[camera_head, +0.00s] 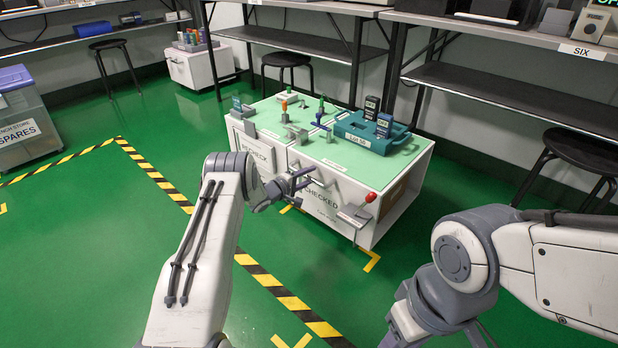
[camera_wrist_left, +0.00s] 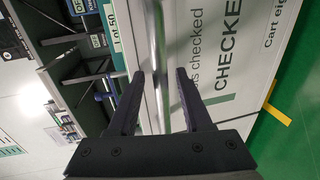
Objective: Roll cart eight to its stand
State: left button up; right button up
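Cart eight, a white cart with a pale green top (camera_head: 400,165), stands in the middle of the head view. Its front reads "CHECKED", and part of "Cart eight" shows in the left wrist view (camera_wrist_left: 272,35). My left gripper (camera_head: 303,182) is at the cart's front. In the wrist view its fingers (camera_wrist_left: 158,95) are apart, with the metal handle bar (camera_wrist_left: 158,50) between them and gaps on both sides. My right arm is at lower right in the head view, with its fingertips out of frame. I cannot tell which floor marking is the stand.
A teal case (camera_head: 352,131) with handheld testers (camera_head: 371,106) and small fixtures rides on the cart. A red-knobbed lever (camera_head: 370,197) sticks out at its front. Yellow corner marks (camera_head: 372,262) and a striped line (camera_head: 285,295) lie on open green floor. Benches and stools (camera_head: 575,150) stand behind.

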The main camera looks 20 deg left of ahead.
pick_arm(q)
jog(key=shift+a, duration=0.1)
jog(key=p+v, duration=0.6)
jog(key=v, duration=0.4)
jog(key=shift+s, duration=0.25)
